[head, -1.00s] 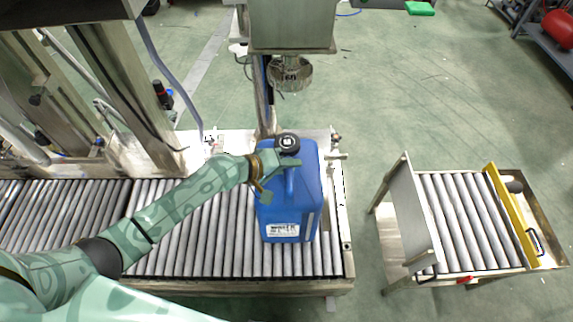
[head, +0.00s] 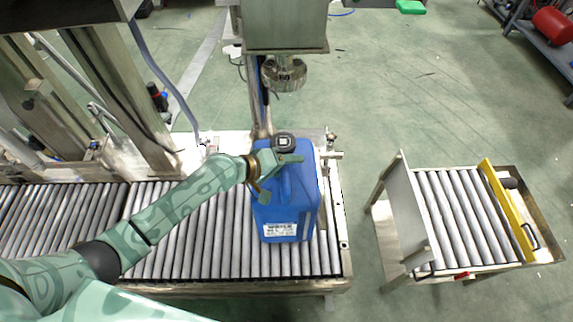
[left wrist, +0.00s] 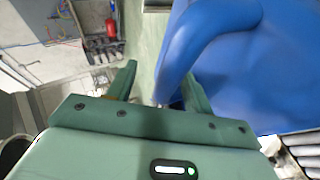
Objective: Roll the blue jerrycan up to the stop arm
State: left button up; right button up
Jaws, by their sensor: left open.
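The blue jerrycan (head: 295,208) stands upright on the roller conveyor near its right end, with its black cap (head: 284,142) at the back and a white label facing me. My left gripper (head: 276,177) is at the top of the can, by its handle, with the fingers apart. A small metal arm (head: 331,155), perhaps the stop arm, is just right of the can's back corner. My right gripper is not in view.
The conveyor's rollers (head: 180,235) run left from the can. A filling head (head: 284,72) hangs behind it. A separate roller cart (head: 452,220) with an upright plate and a yellow bar stands to the right, across a floor gap.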

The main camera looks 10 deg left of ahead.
pick_arm(q)
jog(key=shift+s+a+f, duration=0.15)
jog(key=shift+s+f, duration=0.15)
jog(key=shift+f, duration=0.25)
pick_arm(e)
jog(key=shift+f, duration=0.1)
pick_arm(q)
jog(key=shift+o, duration=1.4)
jog(key=shift+c, duration=0.2)
jog(key=shift+s, duration=0.1)
jog(key=shift+o, duration=0.2)
jog(key=shift+s+a+r, duration=0.1)
jog(key=shift+a+r, duration=0.1)
jog(key=r+p+v, duration=0.1)
jog(key=p+v, duration=0.4)
jog(key=v, duration=1)
jog(key=shift+r, duration=0.3)
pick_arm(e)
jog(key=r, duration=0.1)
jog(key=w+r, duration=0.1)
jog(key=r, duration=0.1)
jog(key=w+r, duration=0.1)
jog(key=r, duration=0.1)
